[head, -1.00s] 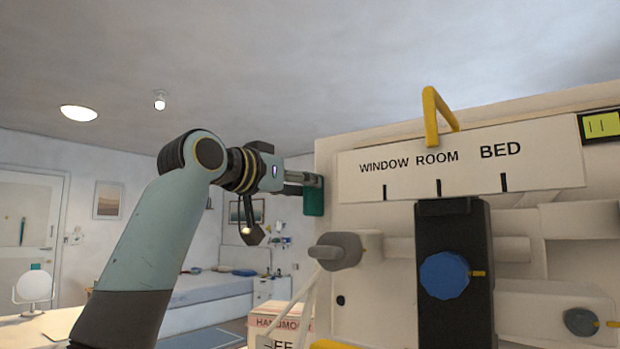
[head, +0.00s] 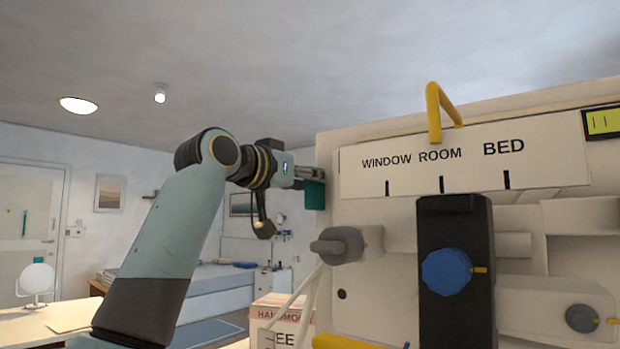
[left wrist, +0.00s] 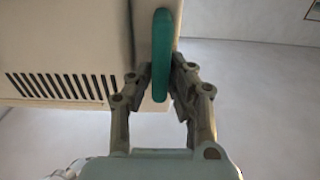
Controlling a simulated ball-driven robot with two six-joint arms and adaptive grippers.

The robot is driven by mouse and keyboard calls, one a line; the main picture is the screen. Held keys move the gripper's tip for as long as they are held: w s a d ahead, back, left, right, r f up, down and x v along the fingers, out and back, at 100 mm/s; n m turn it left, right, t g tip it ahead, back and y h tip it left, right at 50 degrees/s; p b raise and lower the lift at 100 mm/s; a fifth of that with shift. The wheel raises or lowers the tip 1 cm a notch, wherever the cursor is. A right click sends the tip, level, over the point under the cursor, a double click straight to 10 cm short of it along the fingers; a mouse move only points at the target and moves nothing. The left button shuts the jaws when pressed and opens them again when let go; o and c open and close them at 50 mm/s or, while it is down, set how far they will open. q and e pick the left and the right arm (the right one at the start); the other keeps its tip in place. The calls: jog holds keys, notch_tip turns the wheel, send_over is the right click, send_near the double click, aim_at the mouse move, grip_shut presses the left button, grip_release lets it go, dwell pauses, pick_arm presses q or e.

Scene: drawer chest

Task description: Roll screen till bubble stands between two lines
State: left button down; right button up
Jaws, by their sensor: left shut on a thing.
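The screen is a big cream panel (head: 365,300) with a white strip (head: 560,165) lettered WINDOW, ROOM and BED; its top edge slopes up to the right. A yellow-green level vial (head: 602,122) sits at its upper right, cut by the picture edge. Dark lines show on it; I cannot make out the bubble. My left gripper (head: 310,174) is at the panel's left side, shut on a green handle (head: 315,195). In the left wrist view the fingers (left wrist: 160,78) close on both sides of the handle (left wrist: 162,40). My right gripper is out of view.
A yellow hook (head: 434,110) stands on the panel's top. A black block with a blue knob (head: 446,271) and grey knobs (head: 338,247) stick out from its front. A labelled box (head: 275,315) stands low beside it. A bed (head: 215,285) and a door are behind.

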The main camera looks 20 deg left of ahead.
pick_arm(q)
jog(key=shift+f+p, duration=0.1)
jog(key=shift+p, duration=0.3)
jog(key=c, duration=1.6)
grip_release()
jog(key=shift+o, duration=0.2)
jog(key=shift+a, duration=0.1)
jog(key=v, duration=1.2)
